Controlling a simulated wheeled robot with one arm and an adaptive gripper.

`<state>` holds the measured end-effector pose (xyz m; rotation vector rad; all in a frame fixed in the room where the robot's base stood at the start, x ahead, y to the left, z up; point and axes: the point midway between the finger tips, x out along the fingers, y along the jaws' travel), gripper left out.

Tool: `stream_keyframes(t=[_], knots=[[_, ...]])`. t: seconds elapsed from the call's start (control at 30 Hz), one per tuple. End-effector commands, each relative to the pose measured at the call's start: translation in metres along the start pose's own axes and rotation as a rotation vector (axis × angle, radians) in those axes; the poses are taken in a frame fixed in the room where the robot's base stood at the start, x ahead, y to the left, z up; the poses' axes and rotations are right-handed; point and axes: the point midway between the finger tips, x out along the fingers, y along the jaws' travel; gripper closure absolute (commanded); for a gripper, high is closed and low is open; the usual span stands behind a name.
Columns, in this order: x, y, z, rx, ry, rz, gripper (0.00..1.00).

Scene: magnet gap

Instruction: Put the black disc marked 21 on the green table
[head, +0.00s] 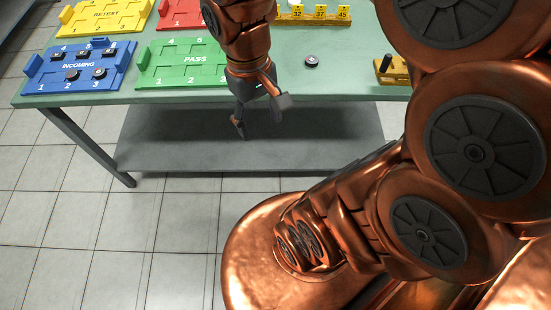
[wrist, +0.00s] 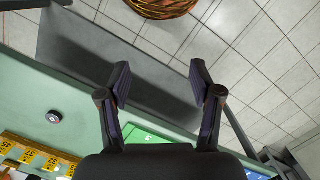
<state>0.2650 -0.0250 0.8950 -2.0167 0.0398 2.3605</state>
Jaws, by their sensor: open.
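A black disc (head: 311,61) lies alone on the green table (head: 340,85), right of my gripper; in the wrist view the lone disc (wrist: 54,116) is at the left. Several other black discs, such as one in front slot 2 (head: 72,75) and one in slot 3 (head: 99,73), sit in the blue INCOMING tray (head: 36,82). The numbers on the discs are too small to read. My gripper (head: 262,116) hangs by the table's front edge, pointing down, fingers apart and empty. In the wrist view its fingers (wrist: 160,84) are spread with nothing between them.
A green PASS tray (head: 160,82) stands left of my gripper, with yellow RETEST (head: 84,32) and red (head: 180,26) trays behind. A yellow numbered rack (head: 312,19) is at the back, and a yellow block with a black peg (head: 393,72) at right. A grey lower shelf (head: 180,150) runs underneath.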

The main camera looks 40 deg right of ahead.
Motion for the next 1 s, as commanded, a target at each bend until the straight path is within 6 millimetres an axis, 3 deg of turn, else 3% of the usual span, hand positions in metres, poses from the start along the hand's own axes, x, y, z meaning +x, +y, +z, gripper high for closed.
stream_keyframes(t=[0.1, 0.3, 0.93, 1.0], knots=[[0.019, -0.012, 0.037, -0.030, -0.027, 0.011, 0.35], [0.038, -0.020, 0.071, -0.043, -0.052, 0.014, 0.35], [0.041, -0.021, 0.077, -0.044, -0.057, 0.013, 0.35], [0.028, -0.021, 0.079, -0.044, -0.054, 0.013, 0.35]])
